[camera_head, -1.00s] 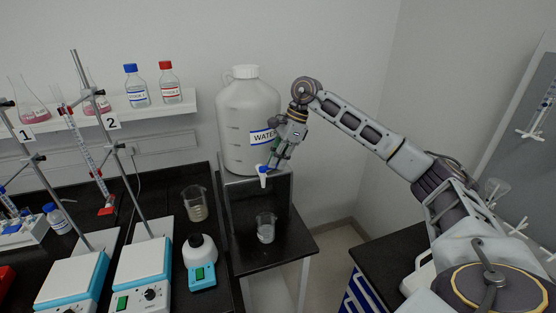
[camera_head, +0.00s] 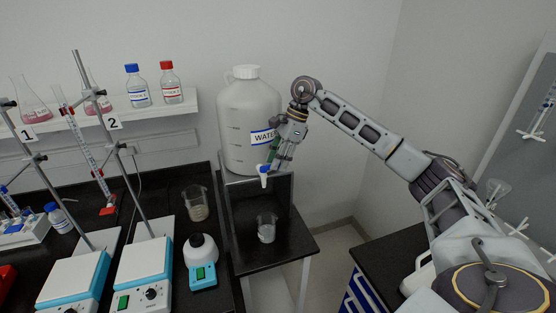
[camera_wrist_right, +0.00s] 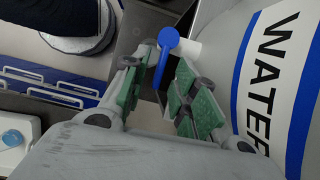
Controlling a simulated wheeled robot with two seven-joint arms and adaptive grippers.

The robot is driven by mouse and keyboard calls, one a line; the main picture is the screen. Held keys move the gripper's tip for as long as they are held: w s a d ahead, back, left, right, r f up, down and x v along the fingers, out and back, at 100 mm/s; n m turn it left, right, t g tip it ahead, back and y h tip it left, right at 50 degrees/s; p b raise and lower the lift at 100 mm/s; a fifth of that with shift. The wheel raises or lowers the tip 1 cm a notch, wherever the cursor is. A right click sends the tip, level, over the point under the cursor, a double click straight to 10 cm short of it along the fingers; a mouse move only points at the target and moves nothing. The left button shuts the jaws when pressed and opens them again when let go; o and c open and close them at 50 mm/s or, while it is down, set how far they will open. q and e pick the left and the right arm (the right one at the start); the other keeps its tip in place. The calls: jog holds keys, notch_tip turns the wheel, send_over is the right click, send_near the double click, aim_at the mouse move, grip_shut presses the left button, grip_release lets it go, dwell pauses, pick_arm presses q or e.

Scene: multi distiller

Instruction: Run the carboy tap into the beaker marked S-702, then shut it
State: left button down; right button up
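The white carboy (camera_head: 240,115), labelled WATER, stands on a raised dark stand. Its white tap with a blue handle (camera_head: 262,169) sticks out low at the front. A beaker (camera_head: 266,230) stands beneath the tap; its marking is too small to read. My right gripper (camera_head: 276,165) is at the tap. In the right wrist view, the blue handle (camera_wrist_right: 167,55) lies between the green-padded fingers of my right gripper (camera_wrist_right: 168,75). The fingers are apart, with visible gaps to the handle. No water stream shows. My left gripper is out of view.
Another beaker (camera_head: 196,204) stands on the black bench left of the stand. Hotplates (camera_head: 142,265), a small white-and-teal device (camera_head: 201,262) and burette stands fill the left. A shelf (camera_head: 150,116) holds bottles and flasks. A gap of floor lies right of the stand.

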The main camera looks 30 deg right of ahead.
jog(key=shift+r, duration=0.1)
jog(key=v, duration=1.1)
jog(key=shift+d+r, duration=0.2)
jog(key=shift+r, duration=0.15)
dwell(0.6)
